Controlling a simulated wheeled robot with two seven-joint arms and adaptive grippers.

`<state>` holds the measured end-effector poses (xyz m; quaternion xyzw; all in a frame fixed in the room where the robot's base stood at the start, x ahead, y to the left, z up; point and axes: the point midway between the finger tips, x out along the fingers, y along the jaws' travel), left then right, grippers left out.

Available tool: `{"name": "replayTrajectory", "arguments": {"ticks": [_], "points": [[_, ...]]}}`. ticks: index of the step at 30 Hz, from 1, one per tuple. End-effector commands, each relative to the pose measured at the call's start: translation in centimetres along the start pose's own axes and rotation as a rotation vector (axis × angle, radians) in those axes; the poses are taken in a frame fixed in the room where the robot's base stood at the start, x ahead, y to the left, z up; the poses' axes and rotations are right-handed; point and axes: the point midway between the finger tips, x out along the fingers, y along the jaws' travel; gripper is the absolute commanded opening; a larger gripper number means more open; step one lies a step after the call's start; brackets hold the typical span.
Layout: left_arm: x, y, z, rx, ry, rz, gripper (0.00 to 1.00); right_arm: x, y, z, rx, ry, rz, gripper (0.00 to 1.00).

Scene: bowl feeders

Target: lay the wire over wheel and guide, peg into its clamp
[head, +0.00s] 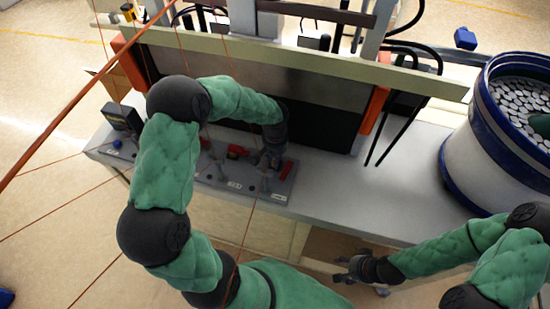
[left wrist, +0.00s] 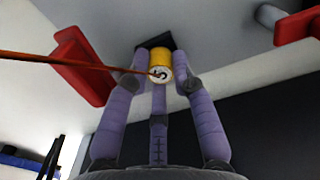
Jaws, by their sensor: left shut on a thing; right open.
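My left gripper (head: 270,160) is low over the grey board (head: 230,183) on the bench. In the left wrist view its fingers close around a yellow peg (left wrist: 159,56) with a pale end face and a small dark hook. An orange-brown wire (left wrist: 75,60) runs from the peg to the left edge. The peg cannot be made out in the head view. Red parts (head: 237,152) sit on the board, and another red part (head: 287,170) is right beside the gripper. I cannot tell wheel, guide and clamp apart. My right gripper (head: 364,270) is open and empty in front of the bench.
A large blue-rimmed bowl (head: 462,165) full of pale discs stands at the right. A pale rail (head: 310,62) and dark panel rise behind the board. A black box (head: 122,117) is at the bench's left end. Bench top (head: 400,195) right of the board is clear.

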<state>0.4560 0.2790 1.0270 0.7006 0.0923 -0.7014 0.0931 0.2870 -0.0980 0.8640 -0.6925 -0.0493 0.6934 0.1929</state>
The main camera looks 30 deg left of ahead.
Motion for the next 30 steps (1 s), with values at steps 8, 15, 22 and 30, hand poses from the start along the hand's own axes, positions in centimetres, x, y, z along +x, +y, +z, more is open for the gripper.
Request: {"name": "replayTrajectory", "arguments": {"ticks": [8,15,22,30], "points": [[-0.02,-0.01,-0.02,0.0,0.0,0.0,0.0,0.01,0.0,-0.01,0.0,0.0,0.0,0.62],[0.23,-0.02,-0.03,0.0,0.0,0.0,0.0,0.37,0.13,-0.02,0.0,0.0,0.0,0.62],[0.25,-0.02,-0.03,0.0,0.0,0.0,0.0,0.45,0.16,-0.02,0.0,0.0,0.0,0.62],[0.24,-0.03,-0.03,0.0,0.0,0.0,0.53,0.44,0.16,-0.02,0.0,0.0,0.0,0.62]]}}
